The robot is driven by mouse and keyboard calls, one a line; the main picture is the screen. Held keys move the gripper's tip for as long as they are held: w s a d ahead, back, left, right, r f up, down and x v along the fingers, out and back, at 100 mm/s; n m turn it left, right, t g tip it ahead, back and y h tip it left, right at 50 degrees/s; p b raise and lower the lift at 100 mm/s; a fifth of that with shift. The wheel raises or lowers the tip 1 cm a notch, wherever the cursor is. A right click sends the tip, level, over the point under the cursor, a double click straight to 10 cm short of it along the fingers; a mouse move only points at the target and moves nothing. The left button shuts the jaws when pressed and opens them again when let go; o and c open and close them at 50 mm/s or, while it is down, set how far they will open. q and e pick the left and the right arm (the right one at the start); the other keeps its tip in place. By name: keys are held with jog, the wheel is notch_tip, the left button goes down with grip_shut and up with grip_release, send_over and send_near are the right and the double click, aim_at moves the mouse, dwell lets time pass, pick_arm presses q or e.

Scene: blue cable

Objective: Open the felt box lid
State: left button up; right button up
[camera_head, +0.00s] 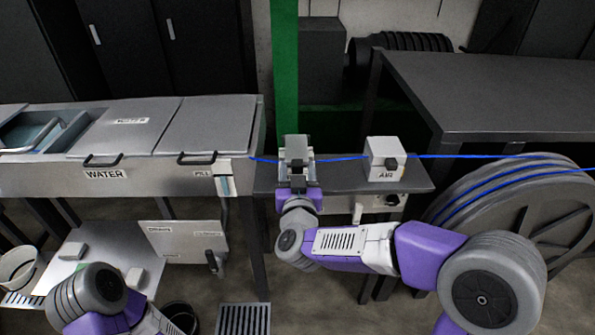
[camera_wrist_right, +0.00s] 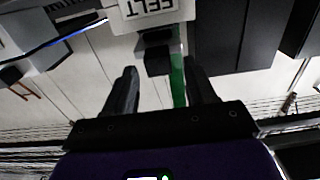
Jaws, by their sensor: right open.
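The felt box (camera_head: 296,156) is a small pale box on the narrow dark bench, partly hidden behind my right gripper in the head view. In the right wrist view its white face with the upside-down word FELT (camera_wrist_right: 152,8) shows at the top, with a dark handle-like block (camera_wrist_right: 157,58) below. My right gripper (camera_head: 298,187) is open, close in front of the box. In the wrist view its two fingers (camera_wrist_right: 160,85) are apart, with the dark block beyond and between them. I cannot tell whether they touch it. My left gripper is out of view.
A blue cable (camera_head: 465,156) runs to the box from the large reel (camera_head: 520,210), past a white AIR box (camera_head: 385,158). A green post (camera_head: 285,70) stands behind. A metal trough (camera_head: 150,180) marked WATER is at left, a dark table (camera_head: 490,90) at right.

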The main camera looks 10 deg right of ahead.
jog(key=shift+w+d, duration=0.1)
jog(key=shift+w, duration=0.25)
grip_shut()
